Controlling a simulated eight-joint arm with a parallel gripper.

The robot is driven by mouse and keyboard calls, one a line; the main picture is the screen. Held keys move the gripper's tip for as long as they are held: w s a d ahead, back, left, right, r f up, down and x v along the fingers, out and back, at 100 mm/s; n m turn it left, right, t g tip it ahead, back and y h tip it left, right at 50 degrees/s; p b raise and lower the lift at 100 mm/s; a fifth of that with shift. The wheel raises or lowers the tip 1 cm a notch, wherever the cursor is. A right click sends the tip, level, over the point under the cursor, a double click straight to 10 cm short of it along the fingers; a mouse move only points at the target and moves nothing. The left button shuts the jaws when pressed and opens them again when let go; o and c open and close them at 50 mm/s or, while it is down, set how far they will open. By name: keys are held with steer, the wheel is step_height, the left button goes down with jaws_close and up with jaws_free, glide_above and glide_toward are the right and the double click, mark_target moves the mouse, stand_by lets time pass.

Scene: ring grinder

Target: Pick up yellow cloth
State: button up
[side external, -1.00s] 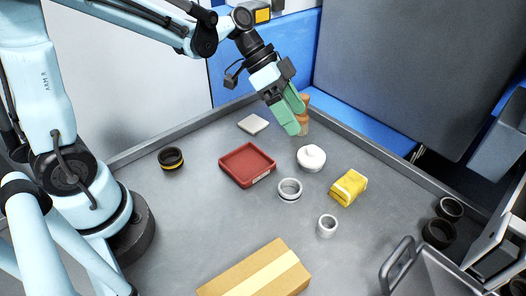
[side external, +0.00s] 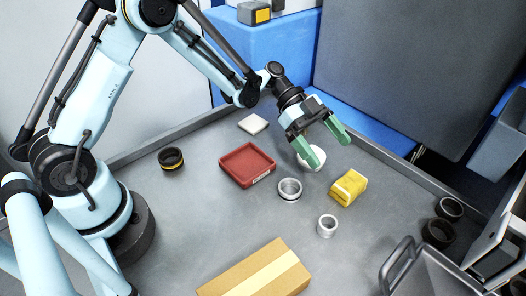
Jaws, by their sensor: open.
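The yellow cloth (side external: 348,188) lies folded in a small block on the grey table, right of the middle. My gripper (side external: 331,152) is open, with its two green fingers spread apart. It is above and behind the cloth in the side view, and nothing is held between the fingers. The left finger covers part of a round white lidded object (side external: 313,163). The cloth is fully visible.
Left of the cloth are a metal ring (side external: 290,189) and a red tray (side external: 247,165). A smaller ring (side external: 327,225) stands in front. A cardboard box (side external: 257,272) is at the front, a black ring (side external: 171,158) at left, and a white block (side external: 253,123) at back.

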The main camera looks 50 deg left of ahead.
mark_target(351, 181)
steer(key=shift+s+x, duration=0.2)
steer(key=shift+x, duration=3.35)
steer(key=c, duration=0.8)
steer(key=shift+r, duration=0.1)
